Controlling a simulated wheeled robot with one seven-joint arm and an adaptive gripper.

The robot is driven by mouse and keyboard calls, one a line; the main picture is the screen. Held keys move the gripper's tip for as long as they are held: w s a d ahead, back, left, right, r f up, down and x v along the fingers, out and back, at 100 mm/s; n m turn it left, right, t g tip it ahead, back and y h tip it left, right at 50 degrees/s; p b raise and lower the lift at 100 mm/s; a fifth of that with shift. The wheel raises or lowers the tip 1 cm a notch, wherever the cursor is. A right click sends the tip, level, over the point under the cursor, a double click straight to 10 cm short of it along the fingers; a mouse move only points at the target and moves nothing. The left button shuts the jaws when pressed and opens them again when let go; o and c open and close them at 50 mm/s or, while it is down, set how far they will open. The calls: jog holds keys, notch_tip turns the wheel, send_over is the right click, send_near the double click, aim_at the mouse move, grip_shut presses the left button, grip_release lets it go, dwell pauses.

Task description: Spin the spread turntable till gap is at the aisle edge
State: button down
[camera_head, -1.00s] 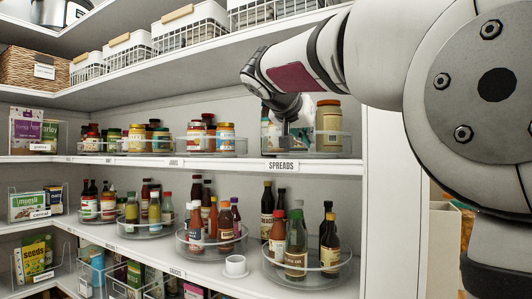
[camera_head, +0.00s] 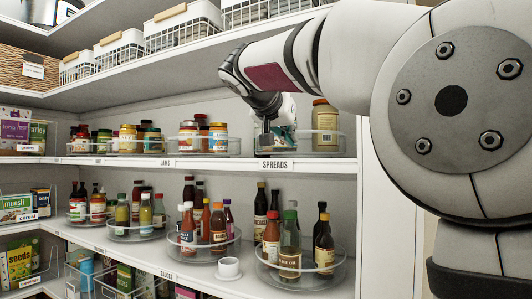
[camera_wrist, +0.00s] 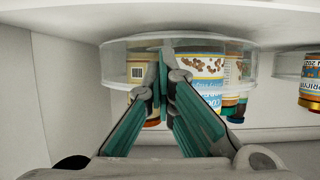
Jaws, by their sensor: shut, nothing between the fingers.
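The spreads turntable (camera_head: 342,146), a clear round tray with a low rim, stands on the middle shelf above the SPREADS label (camera_head: 275,164). A tall jar with a tan lid (camera_head: 325,125) stands on its right side. My gripper (camera_head: 266,142) is at the front left of the tray, fingers pointing down and shut. The wrist view appears upside down. There the shut fingertips (camera_wrist: 165,62) overlap the turntable rim (camera_wrist: 115,68), beside a barcoded jar (camera_wrist: 138,75) and a blue-and-white jar (camera_wrist: 205,72). Contact cannot be told. My gripper and arm hide part of the tray.
The jams turntable (camera_head: 232,147) with several jars stands close left on the same shelf. Sauce turntables with tall bottles (camera_head: 290,250) fill the shelf below. White baskets (camera_head: 185,30) stand above. A white upright panel (camera_head: 385,220) bounds the right side.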

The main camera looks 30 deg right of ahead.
aim_at(280, 142)
jog(key=shift+w+a, duration=0.6)
jog(key=shift+a, duration=0.1)
jog(key=shift+w+a+b, duration=0.2)
jog(key=shift+w+a, duration=0.1)
jog(key=shift+w, duration=0.2)
jog(key=shift+w+a+b, duration=0.15)
jog(key=shift+w+a, duration=0.1)
jog(key=shift+w, duration=0.35)
jog(key=shift+w+a, duration=0.7)
jog(key=shift+w, duration=0.15)
